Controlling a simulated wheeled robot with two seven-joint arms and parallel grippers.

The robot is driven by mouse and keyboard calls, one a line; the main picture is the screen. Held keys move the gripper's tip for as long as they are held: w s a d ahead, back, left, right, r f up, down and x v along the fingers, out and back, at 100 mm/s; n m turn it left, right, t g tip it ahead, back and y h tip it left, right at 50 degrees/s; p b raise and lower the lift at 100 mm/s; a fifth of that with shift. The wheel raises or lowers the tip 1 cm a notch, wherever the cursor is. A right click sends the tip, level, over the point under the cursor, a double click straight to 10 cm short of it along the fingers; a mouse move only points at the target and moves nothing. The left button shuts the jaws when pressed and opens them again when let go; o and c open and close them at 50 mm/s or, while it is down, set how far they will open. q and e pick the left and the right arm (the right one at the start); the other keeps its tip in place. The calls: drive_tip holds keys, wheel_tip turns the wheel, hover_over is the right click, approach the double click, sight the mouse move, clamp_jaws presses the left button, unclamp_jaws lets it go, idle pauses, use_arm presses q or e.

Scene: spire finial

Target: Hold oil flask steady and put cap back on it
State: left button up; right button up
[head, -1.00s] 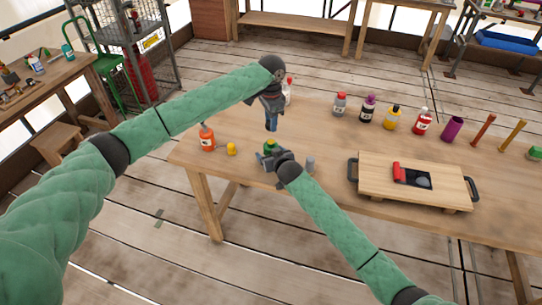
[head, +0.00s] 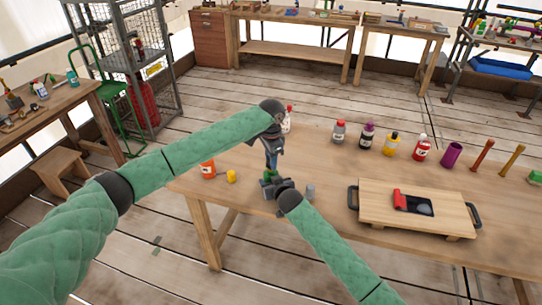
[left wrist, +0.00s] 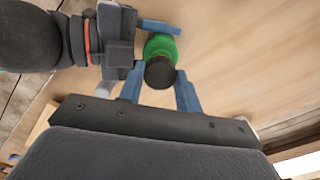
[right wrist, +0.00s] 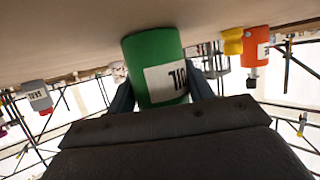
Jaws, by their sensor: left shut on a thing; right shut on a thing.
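The green oil flask (head: 267,176) stands near the front left of the table. My right gripper (head: 273,184) is shut around its body; the right wrist view shows the flask (right wrist: 155,62) with its white label between the fingers (right wrist: 160,92). My left gripper (head: 271,163) points down over the flask. In the left wrist view its blue fingers (left wrist: 158,88) are shut on the black cap (left wrist: 160,73), which overlaps the flask's top (left wrist: 160,46). I cannot tell whether cap and flask touch. The cap is not clear in the head view.
An orange bottle (head: 207,170) and a small yellow item (head: 231,176) stand left of the flask, and a grey cylinder (head: 309,191) stands right of it. Several bottles line the back. A wooden board (head: 450,198) with dark handles lies to the right.

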use_arm(q)
drive_tip(key=shift+f, duration=0.2)
idle(0.4)
drive_tip(key=shift+f, duration=0.8)
drive_tip(key=shift+f, duration=0.55)
